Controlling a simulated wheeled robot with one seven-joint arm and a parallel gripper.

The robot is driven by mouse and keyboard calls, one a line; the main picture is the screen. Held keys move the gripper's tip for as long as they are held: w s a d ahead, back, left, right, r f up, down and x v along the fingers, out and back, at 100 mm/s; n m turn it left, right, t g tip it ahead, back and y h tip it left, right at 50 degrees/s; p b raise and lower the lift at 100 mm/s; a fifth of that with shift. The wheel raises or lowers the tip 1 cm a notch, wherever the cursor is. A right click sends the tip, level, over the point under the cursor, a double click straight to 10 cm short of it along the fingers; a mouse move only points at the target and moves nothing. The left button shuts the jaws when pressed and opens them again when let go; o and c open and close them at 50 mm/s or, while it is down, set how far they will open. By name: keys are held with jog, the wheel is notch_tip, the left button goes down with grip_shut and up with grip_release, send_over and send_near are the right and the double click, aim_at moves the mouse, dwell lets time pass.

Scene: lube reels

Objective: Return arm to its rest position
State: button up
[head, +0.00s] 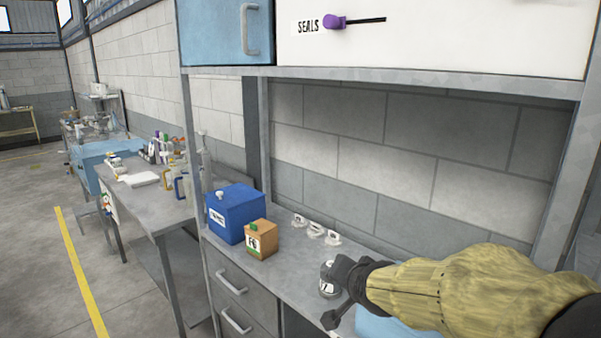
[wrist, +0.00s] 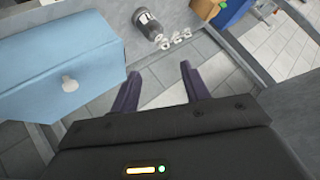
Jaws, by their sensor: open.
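My arm, in a yellow-tan sleeve, reaches in from the lower right of the head view over the workbench (head: 285,262). My gripper (head: 343,295) is dark and hangs above the bench near a small labelled jar (head: 327,288), which it partly overlaps in the picture. In the wrist view my gripper (wrist: 160,75) has its two dark purple fingers apart, with nothing between them. The jar, with a dark top (wrist: 148,25), stands beyond the fingertips, apart from them.
A light blue box (wrist: 60,60) is close left of the fingers. Floor (head: 30,260) at left is clear.

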jog(key=s+d+f+n+g, duration=0.2)
jog(key=s+f+n+g, duration=0.1)
jog(key=s+f, duration=0.4)
jog(key=s+d+f+n+g+h+p, duration=0.1)
jog(key=s+d+f+n+g, duration=0.2)
jog(key=s, duration=0.6)
notch_tip(320, 180, down, 4)
jog(key=shift+s+d+r+g, duration=0.1)
jog(key=shift+s+d+g, duration=0.25)
jog(key=shift+g, duration=0.65)
jog(key=shift+a, duration=0.1)
jog(key=shift+c, duration=1.1)
